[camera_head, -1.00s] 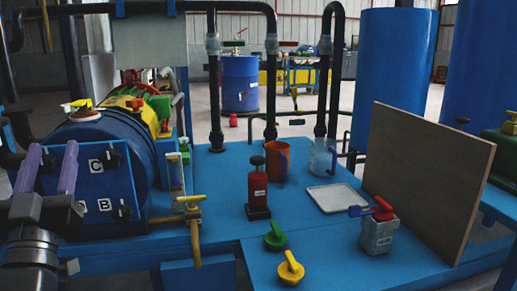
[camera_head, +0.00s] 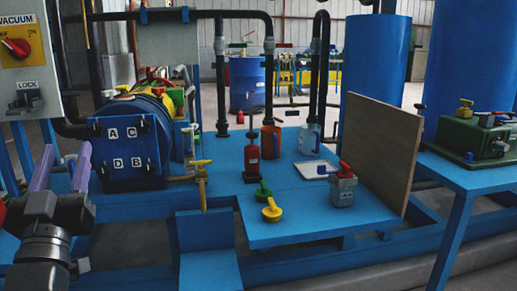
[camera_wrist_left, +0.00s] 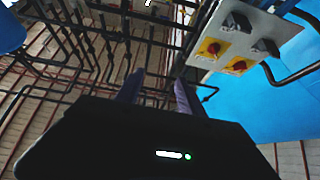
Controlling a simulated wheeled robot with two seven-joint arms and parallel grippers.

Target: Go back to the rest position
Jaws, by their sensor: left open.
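My left gripper (camera_head: 62,168) is at the left of the head view, its two purple fingers pointing up and spread apart with nothing between them. It is in front of and left of the blue autoclave (camera_head: 128,172), apart from it. The autoclave's front door carries the letters A, B, C and D. In the left wrist view the purple fingers (camera_wrist_left: 155,92) show with a gap between them, and a grey control panel (camera_wrist_left: 240,38) with red knobs on yellow plates is beyond them. My right gripper is not in view.
A vacuum panel (camera_head: 22,55) stands at upper left. Open floor lies at the front right.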

